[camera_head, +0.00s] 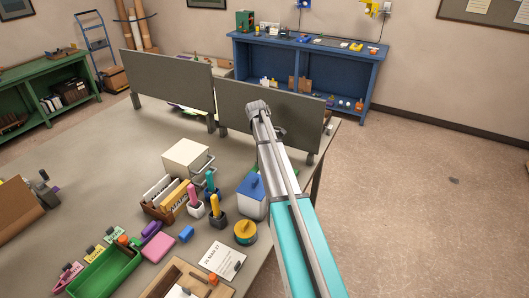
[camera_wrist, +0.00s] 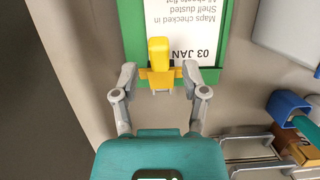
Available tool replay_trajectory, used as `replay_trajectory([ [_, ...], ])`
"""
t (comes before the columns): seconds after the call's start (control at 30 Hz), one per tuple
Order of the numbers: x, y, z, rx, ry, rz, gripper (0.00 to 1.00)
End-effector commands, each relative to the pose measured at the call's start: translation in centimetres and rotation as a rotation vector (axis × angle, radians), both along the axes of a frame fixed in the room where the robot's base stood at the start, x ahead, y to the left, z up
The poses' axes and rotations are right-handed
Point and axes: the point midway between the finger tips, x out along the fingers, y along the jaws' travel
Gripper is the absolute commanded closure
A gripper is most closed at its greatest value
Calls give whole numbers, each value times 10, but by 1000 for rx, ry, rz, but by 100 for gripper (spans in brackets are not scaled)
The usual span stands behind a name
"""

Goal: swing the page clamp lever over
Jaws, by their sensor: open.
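In the wrist view, a green board (camera_wrist: 130,30) lies at the top with a white dated sheet (camera_wrist: 185,28) on it, its print upside down. A yellow clamp lever (camera_wrist: 158,50) sits at the sheet's near edge on a yellow bracket. My gripper (camera_wrist: 160,76) is open, its two grey fingers on either side of the yellow clamp with the lever between them. I cannot tell whether either finger touches it. In the head view my arm covers this spot, and the clamp and fingers are not visible.
Grey divider panels (camera_head: 170,82) stand along the table's far side. A white bin with a blue lid (camera_head: 252,196), a yellow round tin (camera_head: 245,232), pen cups and a green tray (camera_head: 105,272) crowd the table left of my arm. Open floor (camera_head: 430,190) lies to the right.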

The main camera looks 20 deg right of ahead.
Motion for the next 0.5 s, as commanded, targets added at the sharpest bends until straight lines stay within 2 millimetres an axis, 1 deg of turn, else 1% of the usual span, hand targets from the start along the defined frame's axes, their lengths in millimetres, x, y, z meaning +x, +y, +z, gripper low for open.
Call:
replay_trajectory([
  [0.03, -1, -1, -9, 0, 0, 0, 43],
  [0.27, -5, -4, -24, 0, 0, 0, 43],
  [0.33, -5, -4, -19, 0, 0, 0, 43],
  [0.5, -5, -4, -21, 0, 0, 0, 43],
])
